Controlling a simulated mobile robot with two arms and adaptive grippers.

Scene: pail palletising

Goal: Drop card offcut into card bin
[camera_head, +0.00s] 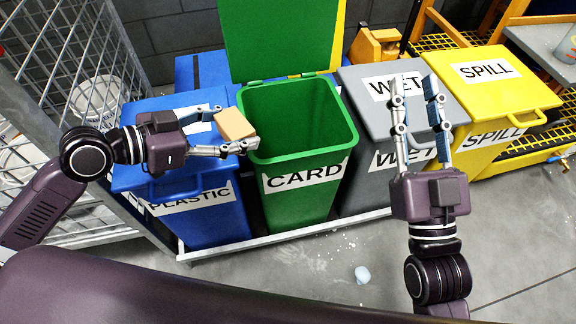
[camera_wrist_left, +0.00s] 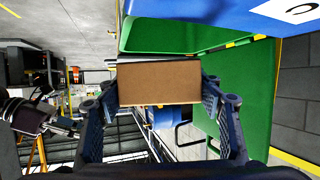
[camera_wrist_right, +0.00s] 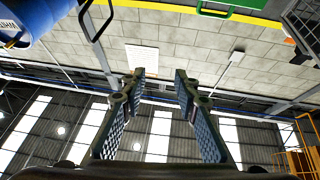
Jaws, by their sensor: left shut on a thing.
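The card offcut (camera_head: 234,125) is a small tan block. My left gripper (camera_head: 236,127) is shut on it, above the left rim of the green card bin. The offcut also shows between the fingers in the left wrist view (camera_wrist_left: 159,82). The card bin (camera_head: 309,158), labelled CARD, stands upright with its lid (camera_head: 275,40) raised at the back; its visible inside is dark green and I see nothing in it. My right gripper (camera_head: 415,84) is open and empty, over the grey WET bin.
The blue PLASTIC bin (camera_head: 196,218) stands left of the card bin. The grey WET bin (camera_head: 365,86) and yellow SPILL bin (camera_head: 496,85) stand to the right, lids closed. A wire cage (camera_head: 35,75) is at far left.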

